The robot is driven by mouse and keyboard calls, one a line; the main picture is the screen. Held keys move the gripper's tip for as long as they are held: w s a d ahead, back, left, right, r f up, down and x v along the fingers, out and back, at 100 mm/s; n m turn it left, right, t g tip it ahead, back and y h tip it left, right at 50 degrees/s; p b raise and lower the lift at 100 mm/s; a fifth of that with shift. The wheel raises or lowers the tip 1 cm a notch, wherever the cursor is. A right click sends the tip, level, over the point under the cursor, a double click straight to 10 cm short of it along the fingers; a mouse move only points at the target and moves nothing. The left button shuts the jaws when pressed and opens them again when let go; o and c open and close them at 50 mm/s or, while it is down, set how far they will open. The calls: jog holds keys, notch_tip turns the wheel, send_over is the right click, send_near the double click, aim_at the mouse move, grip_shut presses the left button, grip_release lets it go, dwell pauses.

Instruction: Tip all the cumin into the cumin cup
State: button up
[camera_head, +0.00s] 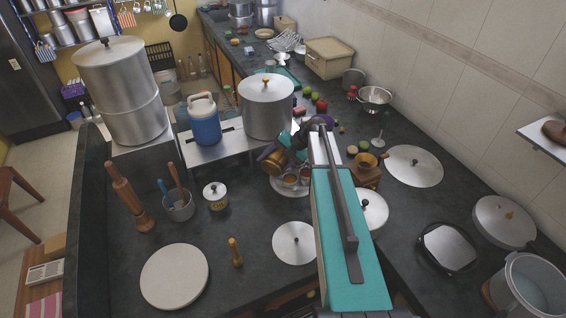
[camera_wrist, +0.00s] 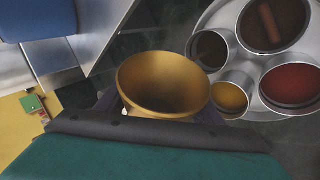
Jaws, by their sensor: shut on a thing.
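My gripper (camera_head: 280,158) is shut on a brass cup (camera_wrist: 163,85), which also shows in the head view (camera_head: 270,161). In the wrist view the cup's mouth faces the camera; its inside is shaded, and I cannot tell whether cumin is in it. The round steel spice tin (camera_wrist: 215,15) is beside the held cup, to its right in the wrist view. The tin holds several steel cups: a dark one (camera_wrist: 209,50), a yellow one (camera_wrist: 230,97), a red one (camera_wrist: 290,83) and one with a brown stick (camera_wrist: 270,24). I cannot tell which is the cumin cup.
A blue jug (camera_head: 205,125) and a large steel pot (camera_head: 266,108) stand behind my gripper. A wooden grinder (camera_head: 367,171) is to its right. A lidded jar (camera_head: 215,196) and a steel lid (camera_head: 295,243) are nearer. The dark counter between them has free room.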

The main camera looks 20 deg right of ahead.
dwell(0.8)
jog(key=shift+r+n+t+h+b, duration=0.15)
jog(key=shift+n+t+h+b, duration=0.15)
jog(key=shift+h+b, duration=0.2)
jog(key=shift+w+d+r+n+t+h+b, duration=0.15)
jog(key=shift+n+t+h+b, duration=0.1)
jog(key=shift+t+h+b, duration=0.25)
jog(key=shift+s+r+n+t+h+b, duration=0.1)
jog(key=shift+n+t+h+b, duration=0.15)
jog(key=shift+t+h+b, duration=0.25)
jog(key=shift+w+d+r+n+t+h+b, duration=0.1)
jog(key=shift+w+r+n+t+h+b, duration=0.2)
jog(key=shift+t+h+b, duration=0.35)
jog(key=shift+s+d+r+n+t+h+b, duration=0.1)
jog(key=shift+n+t+h+b, duration=0.3)
jog(key=shift+h, duration=0.35)
jog(key=shift+w+d+r, duration=0.1)
jog(key=shift+w, duration=0.05)
